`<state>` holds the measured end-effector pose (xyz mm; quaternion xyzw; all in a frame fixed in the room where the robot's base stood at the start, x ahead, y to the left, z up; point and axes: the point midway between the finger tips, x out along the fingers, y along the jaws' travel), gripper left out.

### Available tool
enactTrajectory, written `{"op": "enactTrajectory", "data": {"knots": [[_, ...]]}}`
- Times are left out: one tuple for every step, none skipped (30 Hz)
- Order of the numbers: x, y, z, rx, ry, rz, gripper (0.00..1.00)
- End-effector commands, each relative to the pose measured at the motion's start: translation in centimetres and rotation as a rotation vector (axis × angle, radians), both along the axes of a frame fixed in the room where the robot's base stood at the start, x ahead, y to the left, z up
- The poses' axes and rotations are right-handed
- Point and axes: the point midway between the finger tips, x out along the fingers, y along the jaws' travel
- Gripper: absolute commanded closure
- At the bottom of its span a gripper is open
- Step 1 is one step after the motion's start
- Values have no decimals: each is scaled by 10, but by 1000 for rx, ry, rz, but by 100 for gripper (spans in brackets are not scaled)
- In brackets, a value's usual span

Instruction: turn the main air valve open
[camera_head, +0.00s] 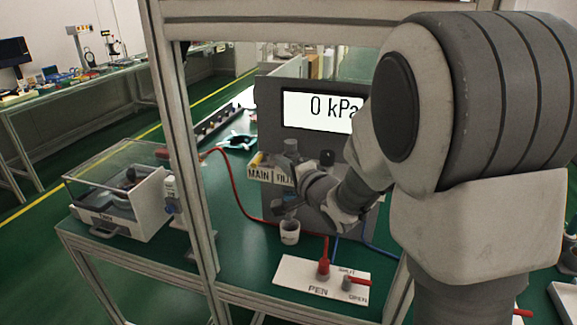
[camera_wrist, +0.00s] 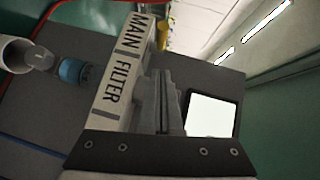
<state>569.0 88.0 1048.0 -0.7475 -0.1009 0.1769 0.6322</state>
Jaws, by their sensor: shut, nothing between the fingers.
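The main air valve shows as a small yellow handle (camera_head: 257,160) above the "MAIN" end of a white label strip (camera_head: 259,174), below the pressure display. In the wrist view the yellow handle (camera_wrist: 162,35) lies beyond the fingertips, near the word MAIN on the label block (camera_wrist: 119,75). My gripper (camera_wrist: 161,80) is shut and empty beside the label block, with its fingers pointing toward the handle. A gap shows between fingers and handle. In the head view my arm covers the right side of the panel, and the fingertips are hard to make out.
The display (camera_head: 318,108) reads 0 kPa. A frame post (camera_head: 185,150) rises left. A clear-lidded case (camera_head: 118,195) stands beyond it.

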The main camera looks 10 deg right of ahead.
Motion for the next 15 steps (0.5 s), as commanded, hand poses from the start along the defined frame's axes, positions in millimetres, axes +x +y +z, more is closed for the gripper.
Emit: {"op": "enactTrajectory", "data": {"knots": [[2, 9, -3, -1, 1, 5, 100], [4, 13, -4, 0, 2, 4, 100], [5, 18, -5, 0, 2, 4, 100], [7, 21, -5, 1, 1, 3, 100], [8, 23, -5, 0, 0, 2, 100], [9, 26, -6, 0, 1, 2, 100], [10, 28, -7, 0, 1, 1, 100], [11, 30, -7, 0, 1, 1, 100], [12, 32, -7, 0, 1, 0, 100], [12, 33, -7, 0, 1, 0, 100], [13, 34, -7, 0, 1, 0, 100], [13, 35, -7, 0, 1, 0, 100], [13, 35, -7, 0, 1, 0, 100], [13, 35, -7, 0, 1, -1, 100], [13, 35, -7, 0, 1, -1, 100]]}}
